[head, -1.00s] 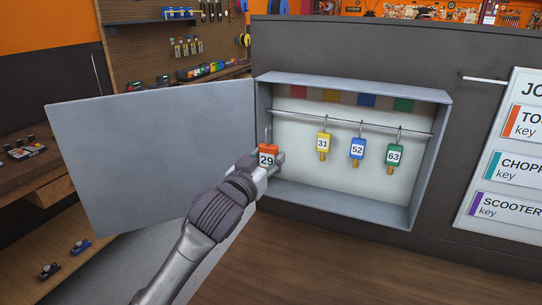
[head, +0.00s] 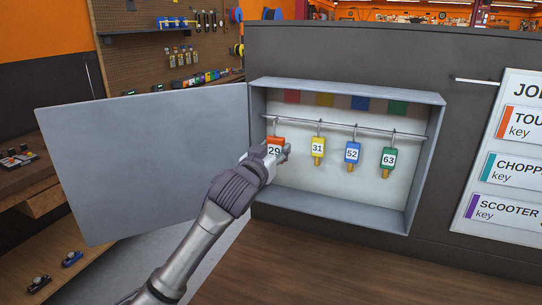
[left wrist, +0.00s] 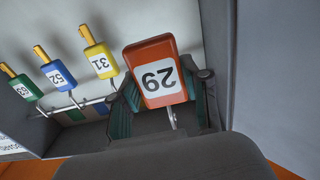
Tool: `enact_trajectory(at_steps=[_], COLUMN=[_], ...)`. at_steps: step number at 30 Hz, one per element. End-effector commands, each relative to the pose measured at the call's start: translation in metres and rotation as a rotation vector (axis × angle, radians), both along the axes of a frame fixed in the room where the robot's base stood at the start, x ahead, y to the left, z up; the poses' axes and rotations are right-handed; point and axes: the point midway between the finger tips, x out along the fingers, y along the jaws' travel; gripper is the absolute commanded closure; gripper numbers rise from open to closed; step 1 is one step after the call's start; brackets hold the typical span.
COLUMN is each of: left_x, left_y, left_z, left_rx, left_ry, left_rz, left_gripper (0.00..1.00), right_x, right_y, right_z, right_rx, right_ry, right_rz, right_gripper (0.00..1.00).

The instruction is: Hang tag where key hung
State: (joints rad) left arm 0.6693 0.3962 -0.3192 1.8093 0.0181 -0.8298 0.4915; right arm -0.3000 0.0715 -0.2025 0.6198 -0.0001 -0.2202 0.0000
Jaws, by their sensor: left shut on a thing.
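The red-orange tag marked 29 (head: 275,144) is between the fingers of my left gripper (head: 277,153), which is shut on it. It also shows large and inverted in the left wrist view (left wrist: 156,72). Its wire hook rises by the left part of the rail (head: 345,129) in the open grey cabinet (head: 325,212); I cannot tell whether the hook rests on the rail. Yellow tag 31 (head: 318,147), blue tag 52 (head: 352,153) and green tag 63 (head: 388,158) hang to its right, each with a brass-coloured piece below. My right gripper is not in view.
The cabinet door (head: 145,160) stands open to the left. Red (head: 292,96), yellow (head: 325,100), blue (head: 360,103) and green (head: 397,107) squares mark the back wall above the rail. A job board (head: 505,165) is at the right. The wooden surface (head: 330,265) below looks clear.

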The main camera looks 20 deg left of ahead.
Motion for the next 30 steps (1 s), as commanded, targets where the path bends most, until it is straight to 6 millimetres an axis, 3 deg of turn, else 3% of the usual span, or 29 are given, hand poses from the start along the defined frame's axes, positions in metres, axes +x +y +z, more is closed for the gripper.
enact_trajectory(at_steps=[30], left_x=[0.080], left_y=[-0.003], left_z=[0.000], left_rx=[0.000], left_ry=[0.000], left_rz=[0.001], left_gripper=[0.80], right_x=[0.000], right_y=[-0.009], right_z=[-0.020], right_rx=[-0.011], right_ry=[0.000], right_rz=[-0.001], right_gripper=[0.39])
